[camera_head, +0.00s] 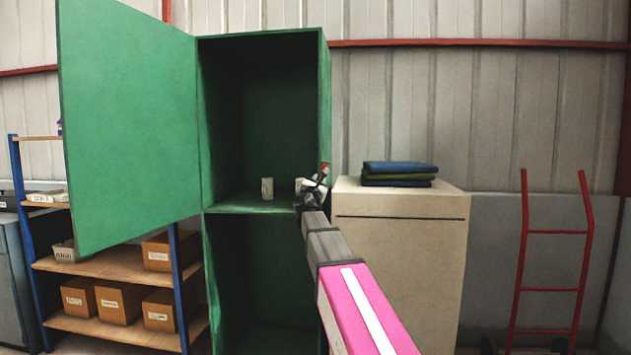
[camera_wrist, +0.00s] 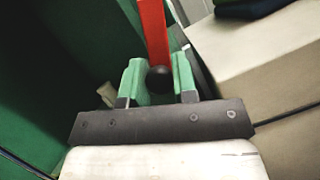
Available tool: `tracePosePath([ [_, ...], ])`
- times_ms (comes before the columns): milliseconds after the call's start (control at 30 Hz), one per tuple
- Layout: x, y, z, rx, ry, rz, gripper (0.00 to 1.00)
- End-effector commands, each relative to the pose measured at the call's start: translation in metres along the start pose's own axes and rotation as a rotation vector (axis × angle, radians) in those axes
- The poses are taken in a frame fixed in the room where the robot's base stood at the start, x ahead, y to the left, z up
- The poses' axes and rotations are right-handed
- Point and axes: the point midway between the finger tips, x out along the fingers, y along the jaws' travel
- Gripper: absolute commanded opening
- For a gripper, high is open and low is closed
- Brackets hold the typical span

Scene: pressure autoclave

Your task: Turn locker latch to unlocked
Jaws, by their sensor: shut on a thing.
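The tall green locker (camera_head: 324,110) stands in the middle of the head view with its door (camera_head: 125,120) swung open to the left. A red lever (camera_head: 324,170), which I take to be the latch, shows small at the locker's right side. In the wrist view the red lever (camera_wrist: 152,30) comes down from the top and ends in a black knob (camera_wrist: 159,80). My gripper (camera_head: 316,185) is at the lever, its green fingers shut around the knob in the wrist view (camera_wrist: 159,72). The lever's mount is hidden.
A small pale cylinder (camera_head: 267,188) stands on the locker's shelf (camera_head: 235,207). A beige cabinet (camera_head: 400,260) with folded cloths (camera_head: 400,173) stands close on the right. Shelves with boxes (camera_head: 118,303) are at left, a red hand truck (camera_head: 553,290) at right.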

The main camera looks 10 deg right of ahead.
Motion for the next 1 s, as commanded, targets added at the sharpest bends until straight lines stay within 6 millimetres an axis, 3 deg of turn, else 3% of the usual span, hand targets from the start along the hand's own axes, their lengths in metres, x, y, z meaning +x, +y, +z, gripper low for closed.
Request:
tracePosePath([
  [500,0.0,-0.018,0.003,-0.304,0.001,0.127,0.0],
  [1000,0.001,-0.021,0.004,-0.358,0.0,0.149,0.0],
])
